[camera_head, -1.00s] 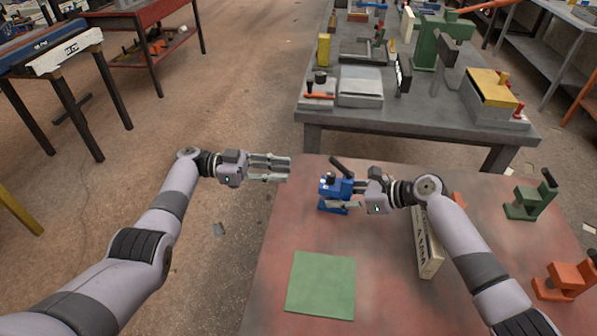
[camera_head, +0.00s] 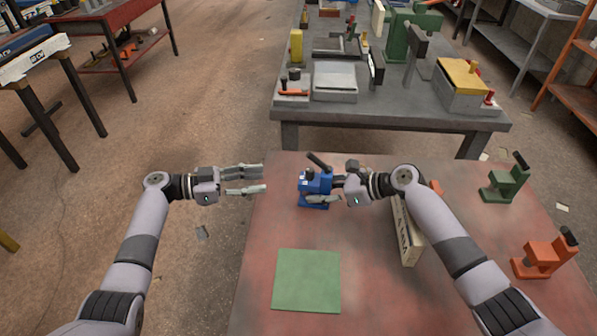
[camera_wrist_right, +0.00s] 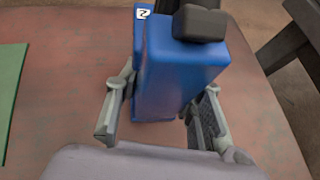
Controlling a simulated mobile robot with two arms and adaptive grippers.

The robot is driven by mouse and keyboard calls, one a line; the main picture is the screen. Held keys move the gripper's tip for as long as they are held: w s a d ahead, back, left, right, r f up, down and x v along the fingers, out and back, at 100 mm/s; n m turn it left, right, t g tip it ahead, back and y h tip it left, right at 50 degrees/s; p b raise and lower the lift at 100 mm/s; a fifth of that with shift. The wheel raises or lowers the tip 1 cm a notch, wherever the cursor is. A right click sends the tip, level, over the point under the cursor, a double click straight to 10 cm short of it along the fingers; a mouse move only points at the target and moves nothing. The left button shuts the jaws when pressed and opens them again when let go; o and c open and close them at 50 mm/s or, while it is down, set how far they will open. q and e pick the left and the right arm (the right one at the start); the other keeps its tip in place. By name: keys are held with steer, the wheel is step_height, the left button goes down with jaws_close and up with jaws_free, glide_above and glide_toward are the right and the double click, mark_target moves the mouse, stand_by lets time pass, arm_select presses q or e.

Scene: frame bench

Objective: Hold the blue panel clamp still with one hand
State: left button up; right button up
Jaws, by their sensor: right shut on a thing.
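The blue panel clamp (camera_head: 316,187) stands on the near reddish bench close to its far left edge, its dark handle tilted up to the left. My right gripper (camera_head: 328,190) comes from the right and is shut on the clamp. In the right wrist view the clamp's blue body (camera_wrist_right: 178,75) stands between the two fingers (camera_wrist_right: 160,115), one on each side. My left gripper (camera_head: 262,178) is open and empty, left of the clamp and apart from it, its fingers pointing right near the bench's left edge.
A green square mat (camera_head: 307,280) lies on the near bench (camera_head: 400,310). A lettered beige block (camera_head: 407,235) stands under my right arm. A green clamp (camera_head: 506,180) and an orange clamp (camera_head: 546,256) stand at right. A grey bench (camera_head: 390,113) with tools is beyond.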

mark_target(302, 182)
arm_select(q)
steer(key=shift+s+d+f+n+t+y, duration=0.1)
steer(key=shift+s+n+t+y, duration=0.2)
steer(key=shift+s+n+t, duration=0.15)
steer(key=s+d+r+n+t, duration=0.2)
steer(key=s+r+t, duration=0.2)
steer(key=s, duration=0.1)
steer(key=shift+n+y, duration=0.25)
steer(key=shift+y, duration=0.15)
steer(key=x, duration=1.1)
steer(key=shift+w+d+f, duration=0.15)
steer(key=shift+f, duration=0.1)
steer(key=shift+g, duration=0.25)
steer(key=shift+c, duration=0.5)
jaws_close()
